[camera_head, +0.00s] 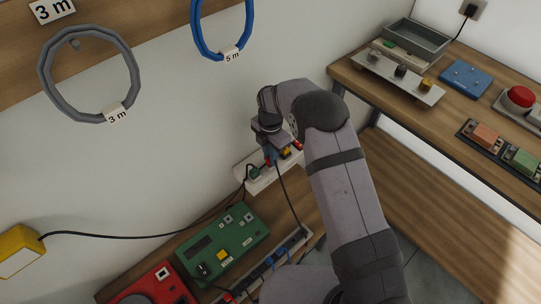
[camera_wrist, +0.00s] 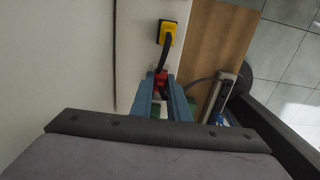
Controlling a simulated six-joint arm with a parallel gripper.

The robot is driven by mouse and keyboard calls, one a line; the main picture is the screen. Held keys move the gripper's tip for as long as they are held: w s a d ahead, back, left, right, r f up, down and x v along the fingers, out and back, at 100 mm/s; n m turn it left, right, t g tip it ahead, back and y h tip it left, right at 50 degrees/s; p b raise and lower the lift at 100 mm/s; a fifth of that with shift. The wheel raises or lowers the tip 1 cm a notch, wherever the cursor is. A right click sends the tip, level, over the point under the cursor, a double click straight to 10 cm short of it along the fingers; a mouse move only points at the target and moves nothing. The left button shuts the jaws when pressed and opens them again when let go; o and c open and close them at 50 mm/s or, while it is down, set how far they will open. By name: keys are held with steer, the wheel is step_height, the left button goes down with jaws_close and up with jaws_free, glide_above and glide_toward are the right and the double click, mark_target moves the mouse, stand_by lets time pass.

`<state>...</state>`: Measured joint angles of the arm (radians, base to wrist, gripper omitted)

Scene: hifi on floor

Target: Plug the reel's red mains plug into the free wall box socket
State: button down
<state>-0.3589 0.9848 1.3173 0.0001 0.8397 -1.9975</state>
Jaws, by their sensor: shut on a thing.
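My gripper (camera_head: 269,156) is at the long white wall box (camera_head: 258,184), low on the back wall. In the wrist view its blue fingers (camera_wrist: 165,92) are shut on the red plug (camera_wrist: 161,80), with a black cable beside it. The red plug also shows as a small patch in the head view (camera_head: 267,162). A green plug (camera_head: 253,172) sits in the box to the left of my gripper. A yellow plug (camera_head: 286,152) is to the right; it also shows in the wrist view (camera_wrist: 168,32). My fingers hide the socket, so I cannot tell whether the red plug touches it.
A green panel (camera_head: 225,243), a red unit (camera_head: 152,287) and a strip with blue plugs (camera_head: 268,262) lie below. A yellow box (camera_head: 20,250) is at left, its black cable along the wall. A wooden bench (camera_head: 390,105) stands right. Cable coils (camera_head: 132,75) hang above.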

stand_by(0.3)
steer(key=c, duration=1.6)
jaws_free()
steer(key=shift+r+b, duration=0.5)
steer(key=shift+r, duration=3.1)
steer(key=shift+r, duration=0.15)
steer(key=shift+r+p, duration=2.25)
steer(key=shift+r, duration=0.15)
